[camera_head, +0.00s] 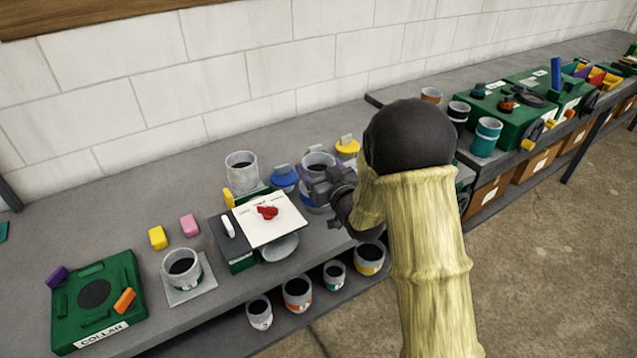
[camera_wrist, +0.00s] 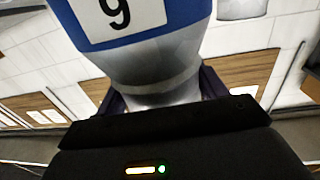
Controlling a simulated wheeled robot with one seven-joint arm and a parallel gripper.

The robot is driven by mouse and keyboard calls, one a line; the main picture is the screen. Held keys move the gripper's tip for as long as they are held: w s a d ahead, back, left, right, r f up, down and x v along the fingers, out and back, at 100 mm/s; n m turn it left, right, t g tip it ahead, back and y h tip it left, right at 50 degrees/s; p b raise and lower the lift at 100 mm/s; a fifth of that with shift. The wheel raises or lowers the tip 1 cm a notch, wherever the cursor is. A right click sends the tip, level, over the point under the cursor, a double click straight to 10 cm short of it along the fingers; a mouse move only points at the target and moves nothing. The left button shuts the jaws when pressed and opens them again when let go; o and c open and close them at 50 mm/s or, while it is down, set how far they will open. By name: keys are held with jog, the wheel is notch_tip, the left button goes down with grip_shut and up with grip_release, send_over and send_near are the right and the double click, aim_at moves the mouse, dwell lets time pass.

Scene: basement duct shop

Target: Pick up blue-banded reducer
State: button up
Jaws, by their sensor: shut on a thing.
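The blue-banded reducer (camera_wrist: 155,70) fills the top of the wrist view. It is a grey tapered piece with a blue band and a white label reading 9. My gripper (camera_wrist: 163,98) is shut on its narrower grey part, with a dark purple finger at each side. In the head view my gripper (camera_head: 325,182) is beyond the bench's middle, and the reducer's open grey rim (camera_head: 318,158) shows above it, with blue below. My wrist and arm hide part of it. I cannot tell whether its base touches the bench.
Close by are a blue-lidded piece (camera_head: 284,178), a yellow piece (camera_head: 347,147), a clear-grey cup (camera_head: 242,166) and a white plate with a red object (camera_head: 285,222). A green COLLAR tray (camera_head: 70,312) lies at left. Several banded cups stand on the lower shelf. Bare bench lies at back left.

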jog(key=shift+r, duration=0.95)
jog(key=shift+a, duration=0.1)
